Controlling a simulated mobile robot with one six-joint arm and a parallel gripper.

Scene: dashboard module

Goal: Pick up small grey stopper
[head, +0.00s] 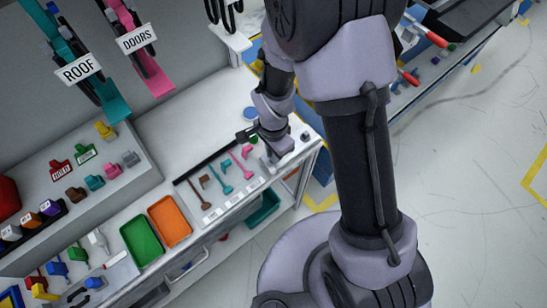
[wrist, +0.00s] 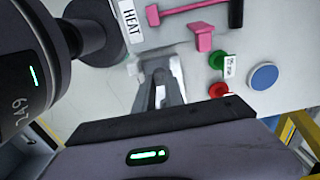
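My gripper (wrist: 158,75) is low over the right end of the white worktop. Its grey fingers show in the wrist view, close together in front of the pale surface. In the head view my gripper (head: 275,153) is partly covered by my own arm. Whether anything grey sits between the fingers is too unclear to tell. A small dark grey round piece (head: 305,136) stands on the worktop just right of my gripper and may be the stopper. I cannot make it out in the wrist view, where my gripper body covers the lower part.
A blue disc (wrist: 263,76), a green knob (wrist: 217,60), a red knob (wrist: 218,90) and pink parts (wrist: 203,37) lie near my gripper. A long black bar (head: 208,160) lies to its left. Orange (head: 169,221) and green (head: 142,241) trays stand further left.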

